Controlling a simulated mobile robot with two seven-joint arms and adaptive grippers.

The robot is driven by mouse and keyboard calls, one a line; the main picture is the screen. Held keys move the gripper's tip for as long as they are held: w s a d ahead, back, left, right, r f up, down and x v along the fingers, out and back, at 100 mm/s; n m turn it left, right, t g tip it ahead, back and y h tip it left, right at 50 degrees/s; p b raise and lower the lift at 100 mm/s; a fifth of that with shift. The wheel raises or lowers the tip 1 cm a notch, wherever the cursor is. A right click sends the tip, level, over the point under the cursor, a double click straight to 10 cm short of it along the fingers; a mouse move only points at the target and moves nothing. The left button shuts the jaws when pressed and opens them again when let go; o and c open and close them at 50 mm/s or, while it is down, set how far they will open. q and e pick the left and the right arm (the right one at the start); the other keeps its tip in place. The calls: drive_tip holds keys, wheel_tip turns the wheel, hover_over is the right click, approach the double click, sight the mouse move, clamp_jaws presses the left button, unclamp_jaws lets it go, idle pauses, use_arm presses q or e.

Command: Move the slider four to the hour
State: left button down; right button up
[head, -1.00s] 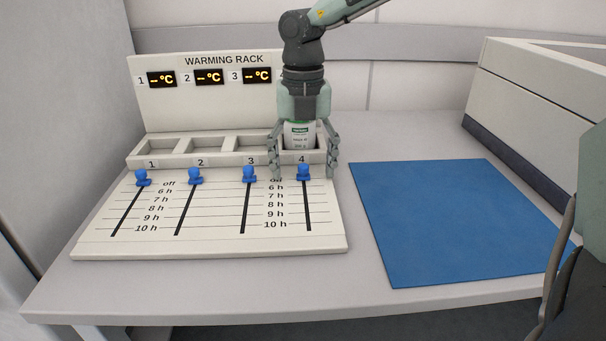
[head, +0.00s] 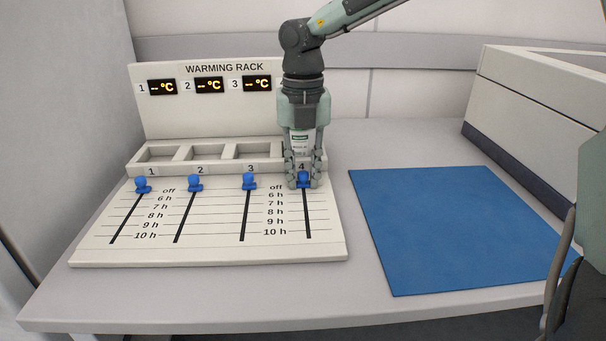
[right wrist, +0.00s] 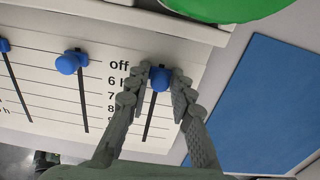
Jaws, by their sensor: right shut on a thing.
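Slider four's blue knob (head: 304,180) stands at the top of its black slot, by the "off" mark; it also shows in the right wrist view (right wrist: 159,78). My right gripper (head: 303,181) points down over it, shut on the knob with one finger on each side. The right wrist view shows the two fingers (right wrist: 160,88) against the knob's sides. The hour scale (head: 274,214) left of the slot reads from off and 6 h down to 10 h.
Slider knobs one (head: 143,184), two (head: 195,183) and three (head: 249,181) stand at the top. A white container with a green label (head: 299,137) is in bay 4, partly hidden by my gripper. A blue mat (head: 455,230) lies at right.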

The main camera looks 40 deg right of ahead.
drive_tip(key=shift+s+a+f, duration=0.15)
drive_tip(key=shift+s+f, duration=0.1)
drive_tip(key=shift+s, duration=0.05)
clamp_jaws()
drive_tip(key=shift+s+a+b, duration=0.45)
drive_tip(key=shift+s+b, duration=0.25)
drive_tip(key=shift+s, duration=0.1)
drive_tip(key=shift+o, duration=2.4)
unclamp_jaws()
drive_tip(key=shift+s, duration=0.1)
drive_tip(key=o, duration=1.1)
drive_tip(key=shift+o, duration=0.2)
drive_tip(key=shift+w+r, duration=0.1)
drive_tip(key=shift+w, duration=0.1)
drive_tip(key=shift+w+r, duration=0.1)
drive_tip(key=shift+r, duration=0.1)
drive_tip(key=shift+r+p, duration=0.35)
drive_tip(key=shift+r, duration=0.25)
drive_tip(key=shift+r+p, duration=0.85)
drive_tip(key=shift+r, duration=1.45)
